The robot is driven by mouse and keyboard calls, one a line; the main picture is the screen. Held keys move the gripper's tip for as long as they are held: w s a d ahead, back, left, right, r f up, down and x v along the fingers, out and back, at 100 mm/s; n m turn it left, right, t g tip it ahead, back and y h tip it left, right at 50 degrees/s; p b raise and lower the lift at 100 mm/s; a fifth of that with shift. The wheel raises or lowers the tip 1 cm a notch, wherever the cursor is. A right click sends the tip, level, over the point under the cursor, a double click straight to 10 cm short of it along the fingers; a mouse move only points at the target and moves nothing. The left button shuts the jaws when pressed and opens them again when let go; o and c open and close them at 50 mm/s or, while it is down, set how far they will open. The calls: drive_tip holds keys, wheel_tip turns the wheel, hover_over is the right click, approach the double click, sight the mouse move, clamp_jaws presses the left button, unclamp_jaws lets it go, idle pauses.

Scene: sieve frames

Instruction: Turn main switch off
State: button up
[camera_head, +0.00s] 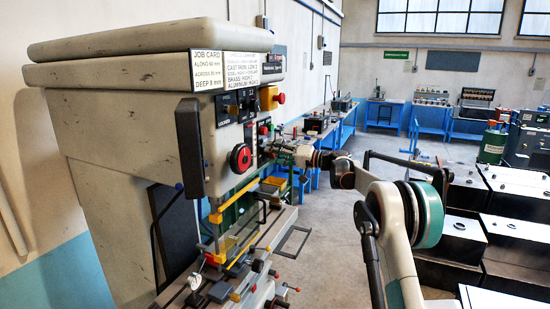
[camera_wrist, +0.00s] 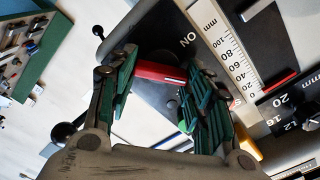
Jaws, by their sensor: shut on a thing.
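A red bar-shaped handle (camera_wrist: 160,73) sits on a dark panel on the machine's front, and the letters "ON" are printed beside it, turned in the wrist view. I take it for the main switch. My gripper (camera_wrist: 163,84) has its green-padded fingers closed on the handle's two ends. In the head view my gripper (camera_head: 280,151) reaches the machine's front from the right. The switch is hidden or too small to make out there.
A red round knob (camera_head: 240,157) and a yellow box with a red button (camera_head: 271,97) are on the machine head (camera_head: 130,105). A mm scale (camera_wrist: 228,60) lies beside the handle. Yellow guard bars (camera_head: 216,218) and the machine table stand below. Open floor (camera_head: 330,250) lies to the right.

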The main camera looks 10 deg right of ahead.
drive_tip(key=m+b, duration=0.1)
drive_tip(key=m, duration=0.5)
drive_tip(key=shift+f+m+b, duration=0.1)
drive_tip(key=shift+m+b, duration=0.2)
drive_tip(key=shift+m, duration=0.1)
idle(0.3)
drive_tip(key=shift+c, duration=0.2)
drive_tip(key=o, duration=1.1)
drive_tip(key=shift+w+d, duration=0.1)
drive_tip(key=v, duration=1.2)
